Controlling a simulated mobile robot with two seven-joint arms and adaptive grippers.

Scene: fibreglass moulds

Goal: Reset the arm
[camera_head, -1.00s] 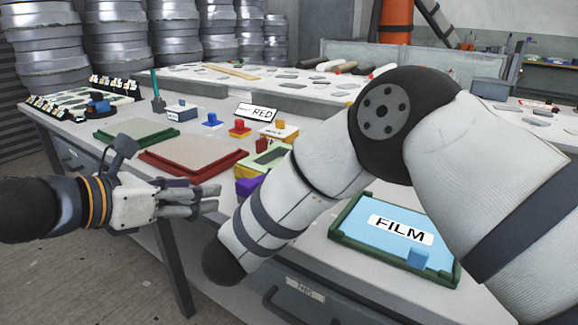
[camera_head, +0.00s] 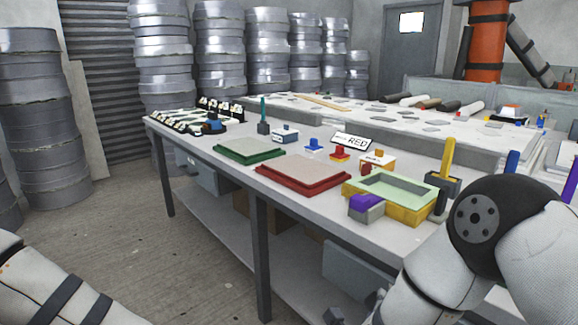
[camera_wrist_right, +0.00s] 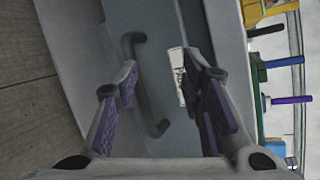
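My right arm comes in at the lower right of the head view; its right gripper (camera_head: 350,309) shows only in part at the bottom edge, in front of the bench. The right wrist view shows its two purple-padded fingers (camera_wrist_right: 160,100) spread apart with nothing between them. A drawer handle (camera_wrist_right: 136,70) and a white label (camera_wrist_right: 176,75) lie beyond the fingers, apart from them as far as I can see. Part of my left arm (camera_head: 50,285) shows at the lower left; its gripper is outside the picture.
The workbench (camera_head: 220,170) holds a green tray (camera_head: 250,150), a red tray (camera_head: 303,174), a yellow mould (camera_head: 400,191) and a RED sign (camera_head: 351,142). Drum stacks (camera_head: 165,55) stand behind. Grey floor (camera_head: 135,225) is open at left.

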